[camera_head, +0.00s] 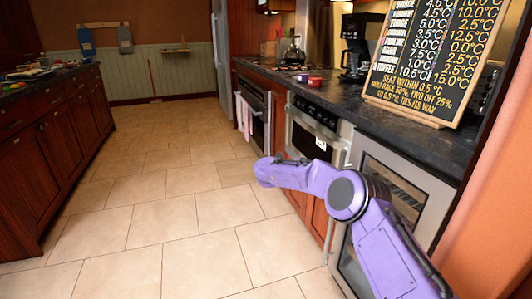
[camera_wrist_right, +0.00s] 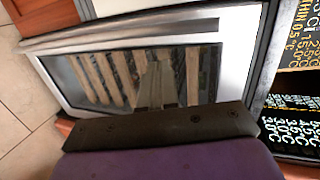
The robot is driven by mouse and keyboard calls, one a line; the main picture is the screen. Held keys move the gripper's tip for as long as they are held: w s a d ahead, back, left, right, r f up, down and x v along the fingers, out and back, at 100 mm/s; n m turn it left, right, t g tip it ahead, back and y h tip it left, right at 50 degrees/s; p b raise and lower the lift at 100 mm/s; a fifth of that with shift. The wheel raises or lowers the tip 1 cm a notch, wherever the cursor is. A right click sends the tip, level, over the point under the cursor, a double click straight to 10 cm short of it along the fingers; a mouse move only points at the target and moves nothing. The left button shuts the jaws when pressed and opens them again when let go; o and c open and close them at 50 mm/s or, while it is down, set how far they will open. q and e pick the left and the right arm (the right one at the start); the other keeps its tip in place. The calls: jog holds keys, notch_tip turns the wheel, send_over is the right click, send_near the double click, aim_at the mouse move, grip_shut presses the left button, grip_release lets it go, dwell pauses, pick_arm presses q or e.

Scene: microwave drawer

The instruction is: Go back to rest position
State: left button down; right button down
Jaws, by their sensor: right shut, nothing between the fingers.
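My right arm (camera_head: 300,178) is purple and reaches from the lower right of the head view, bent in front of the counter. In the right wrist view, my right gripper (camera_wrist_right: 155,90) has its narrow grey fingers together, with nothing seen between them. Behind it is a steel-framed appliance front (camera_wrist_right: 85,48) with a dark glass window and a long bar handle; contact cannot be told. A steel appliance with a dark window (camera_head: 432,196) stands under the counter at right in the head view, partly hidden by my arm. My left gripper is not in view.
The dark counter (camera_head: 420,140) holds a menu board (camera_head: 435,60), a coffee maker (camera_head: 358,50) and small bowls. An oven (camera_head: 318,130) and a second one with a towel (camera_head: 246,122) sit below. Tiled floor (camera_head: 150,210) is clear; dark red cabinets (camera_head: 60,135) line the left.

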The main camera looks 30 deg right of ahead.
jog(key=a+f+n+t+y, duration=0.2)
jog(key=a+f+n+t, duration=0.85)
jog(key=f+n, duration=0.45)
jog(key=s+a+f+n+g+y, duration=0.1)
jog(key=s+a+f+n+y, duration=0.35)
jog(key=s+f, duration=0.5)
jog(key=s+a+f+n+g+y, duration=0.1)
jog(key=s+a+f+n+y, duration=0.35)
jog(key=s, duration=0.75)
jog(key=s+a+f+n+g+p, duration=0.2)
jog(key=s+n+g, duration=0.35)
jog(key=s, duration=1.55)
notch_tip(320, 180, up, 14)
jog(key=t+p, duration=0.1)
jog(key=p, duration=1.2)
jog(key=shift+w, duration=0.15)
jog(key=shift+n, duration=0.25)
